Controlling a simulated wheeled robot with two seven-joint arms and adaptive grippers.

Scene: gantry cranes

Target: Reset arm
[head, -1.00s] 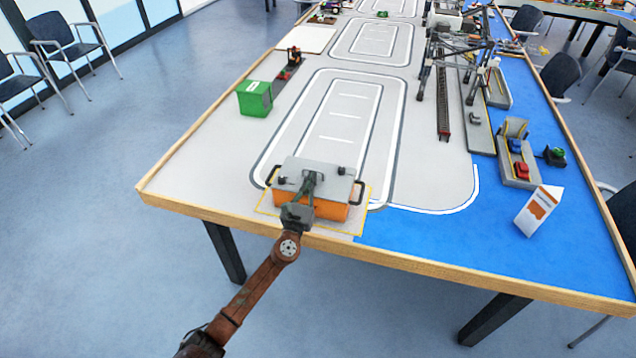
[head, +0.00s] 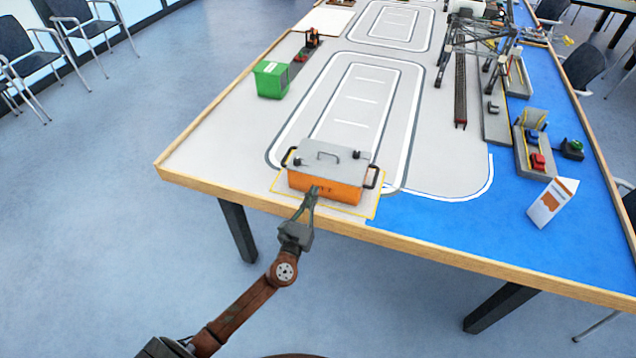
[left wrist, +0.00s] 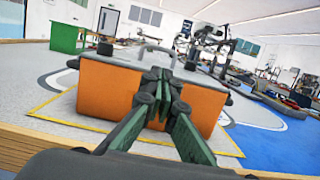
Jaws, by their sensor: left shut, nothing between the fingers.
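My left gripper (head: 312,192) is shut and empty at the front edge of the table, just in front of the orange box. Its closed fingers (left wrist: 163,85) show in the left wrist view, pointing at the box's front face. The orange box (head: 335,188) has a grey lid with a top handle, dark latches and dark side handles. It stands inside a yellow outline near the table's front edge and also shows in the left wrist view (left wrist: 105,92). I cannot tell whether the fingertips touch it. My right gripper is not in view.
The wood-rimmed table (head: 440,252) carries a green container (head: 270,80), a model gantry crane (head: 478,45), a white and orange carton (head: 551,203) and small coloured vehicles (head: 535,160). Printed road loops lie behind the box. Chairs (head: 85,25) stand at the left. Floor in front is clear.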

